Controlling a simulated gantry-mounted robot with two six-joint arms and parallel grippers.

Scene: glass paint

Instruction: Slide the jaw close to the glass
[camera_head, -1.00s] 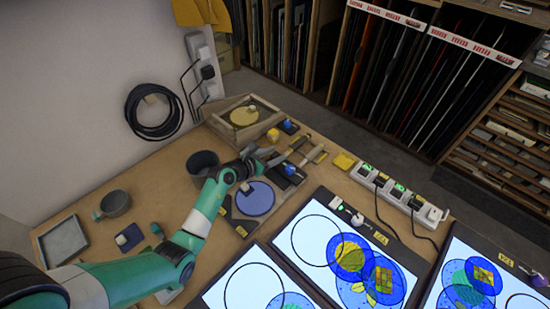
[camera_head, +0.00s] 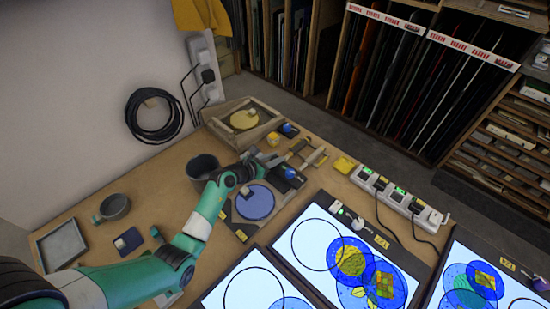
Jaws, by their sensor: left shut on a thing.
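A round blue glass (camera_head: 255,202) lies flat on a board with a wooden clamp fixture (camera_head: 241,232) on the bench. A small light block, perhaps the jaw (camera_head: 245,191), shows at the upper left edge of the glass. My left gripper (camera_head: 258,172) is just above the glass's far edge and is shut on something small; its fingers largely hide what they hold. I cannot tell whether the jaw touches the glass. My right gripper is not in view.
A dark pot (camera_head: 202,167) stands close to the left of my gripper. A wooden frame with a yellow disc (camera_head: 244,119) is behind. Light panels (camera_head: 345,250) with coloured discs lie at the right, near a power strip (camera_head: 398,194).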

